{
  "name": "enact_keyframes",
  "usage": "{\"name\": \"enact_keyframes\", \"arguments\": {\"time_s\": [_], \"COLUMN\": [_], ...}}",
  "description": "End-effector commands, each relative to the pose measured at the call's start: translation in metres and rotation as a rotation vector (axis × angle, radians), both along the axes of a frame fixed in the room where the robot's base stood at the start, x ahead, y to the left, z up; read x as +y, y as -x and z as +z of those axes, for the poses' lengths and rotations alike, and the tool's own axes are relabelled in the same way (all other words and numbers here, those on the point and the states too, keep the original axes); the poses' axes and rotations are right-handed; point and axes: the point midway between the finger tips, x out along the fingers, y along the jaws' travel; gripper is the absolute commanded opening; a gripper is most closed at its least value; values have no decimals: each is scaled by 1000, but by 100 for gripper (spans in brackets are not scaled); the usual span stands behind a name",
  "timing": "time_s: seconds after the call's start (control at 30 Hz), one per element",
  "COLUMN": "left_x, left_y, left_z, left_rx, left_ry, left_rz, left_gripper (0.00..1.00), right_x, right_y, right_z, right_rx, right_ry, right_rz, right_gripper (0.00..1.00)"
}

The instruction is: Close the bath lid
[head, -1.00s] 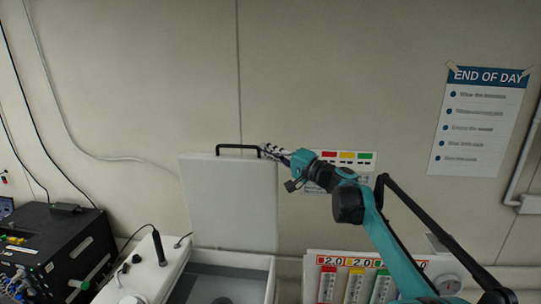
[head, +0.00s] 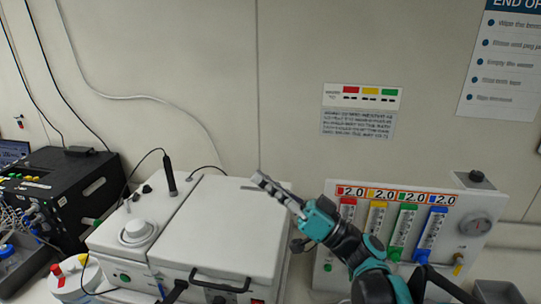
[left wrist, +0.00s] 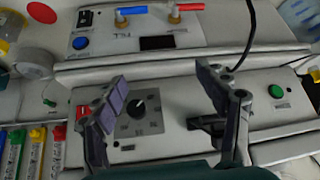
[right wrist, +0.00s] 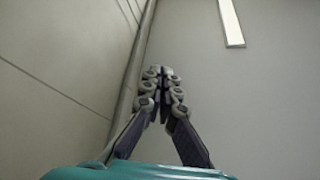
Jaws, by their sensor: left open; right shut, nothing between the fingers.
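The white bath lid (head: 232,225) lies down flat over the bath in the head view, and the basin is hidden. Its black handle (head: 220,283) is at the front edge. My right gripper (head: 262,183) is over the lid's far right part, shut and empty; I cannot tell whether it touches the lid. In the right wrist view its fingers (right wrist: 160,85) are together with nothing between them. My left gripper (left wrist: 165,95) is open and empty in the left wrist view, in front of a panel with a knob (left wrist: 138,108).
A black box (head: 65,195) with cables stands at the left. A rack of coloured flow meters (head: 400,228) stands to the right of the bath. A black probe (head: 169,175) rises from the bath's left housing. The wall is behind.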

Motion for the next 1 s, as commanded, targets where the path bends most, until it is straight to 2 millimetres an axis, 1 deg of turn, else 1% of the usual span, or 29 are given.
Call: {"name": "enact_keyframes", "arguments": {"time_s": [0.03, 0.1, 0.2, 0.3, 0.5, 0.6, 0.7, 0.83, 1.0], "left_x": [0, 0, 0, 0, 0, 0, 0, 0, 0], "left_y": [0, 0, 1, 1, 1, 1, 1, 1, 1], "left_z": [-21, -38, -62, -85, -125, -140, -152, -162, -169], "left_rx": [0, 0, 0, 0, 0, 0, 0, 0, 0], "left_ry": [0, 0, 0, 0, 0, 0, 0, 0, 0], "left_rz": [0, 0, 0, 0, 0, 0, 0, 0, 0], "left_gripper": [73, 73, 73, 73, 73, 73, 73, 73, 73], "right_x": [2, 5, 9, 11, 14, 15, 16, 16, 16], "right_y": [12, 26, 43, 56, 72, 76, 78, 80, 82], "right_z": [-27, -50, -83, -115, -169, -190, -207, -221, -231], "right_rx": [-41, -106, -198, -279, -422, -478, -522, -564, -593], "right_ry": [8, 21, 39, 55, 84, 95, 105, 112, 119], "right_rz": [2, 1, 1, 0, 1, 0, 0, 0, 1], "right_gripper": [0, 0, 0, 0, 0, 0, 0, 0, 0]}}
